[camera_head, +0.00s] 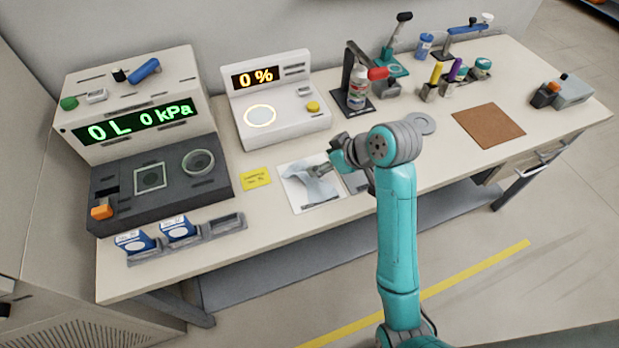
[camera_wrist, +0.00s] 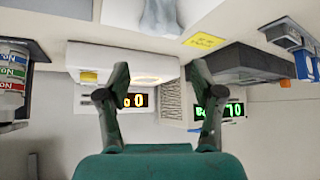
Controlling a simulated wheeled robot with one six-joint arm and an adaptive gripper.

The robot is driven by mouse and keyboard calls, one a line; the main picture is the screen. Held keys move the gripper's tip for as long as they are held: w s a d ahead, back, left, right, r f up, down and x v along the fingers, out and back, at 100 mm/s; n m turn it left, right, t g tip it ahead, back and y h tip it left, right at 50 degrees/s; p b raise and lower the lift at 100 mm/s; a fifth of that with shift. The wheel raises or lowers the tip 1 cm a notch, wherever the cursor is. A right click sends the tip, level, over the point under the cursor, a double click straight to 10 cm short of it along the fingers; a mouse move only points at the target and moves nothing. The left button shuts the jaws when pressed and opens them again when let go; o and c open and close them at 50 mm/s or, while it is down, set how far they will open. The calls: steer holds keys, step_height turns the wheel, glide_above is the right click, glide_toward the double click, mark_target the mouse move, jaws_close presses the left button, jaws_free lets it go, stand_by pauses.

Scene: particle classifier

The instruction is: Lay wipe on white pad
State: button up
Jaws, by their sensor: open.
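The white pad (camera_head: 297,196) lies flat near the front edge of the bench. The wipe (camera_head: 319,189), a crumpled pale blue-grey cloth, lies on the pad. In the wrist view the wipe (camera_wrist: 158,17) shows at the top edge, on the white pad (camera_wrist: 119,15). My gripper (camera_head: 322,171) is just over the wipe's far right part in the head view and hides some of it. In the wrist view my gripper (camera_wrist: 160,68) has its fingers spread with nothing between them. The wipe is outside the fingers there.
A yellow note (camera_head: 256,178) lies left of the pad. Behind it stands a white device (camera_head: 290,122) reading 0 %, and a display unit (camera_head: 140,125) at left. Bottles and stands are at the back. A brown mat (camera_head: 488,125) lies at right.

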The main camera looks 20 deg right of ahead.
steer(key=v, duration=0.7)
steer(key=shift+s+r, duration=0.2)
steer(key=shift+d, duration=0.1)
steer(key=s+a+f+m, duration=0.1)
steer(key=f, duration=0.2)
steer(key=s+a+f+m+t, duration=0.1)
steer(key=f, duration=0.2)
steer(key=s+a+f+m+t, duration=0.1)
steer(key=s+f, duration=0.1)
steer(key=f, duration=0.2)
steer(key=shift+h, duration=0.3)
steer(key=s+f+m+t+h, duration=0.2)
steer(key=s+f, duration=0.1)
steer(key=s, duration=0.6)
steer(key=s+f+m+t+h, duration=0.1)
steer(key=s+f, duration=0.2)
steer(key=s, duration=0.7)
steer(key=s+r+t, duration=0.1)
steer(key=s+r, duration=0.2)
steer(key=s, duration=0.3)
steer(key=s+a+r+t, duration=0.1)
steer(key=s+r, duration=0.2)
steer(key=s, duration=0.4)
steer(key=shift+a+r+t, duration=0.2)
steer(key=shift+r+t, duration=0.2)
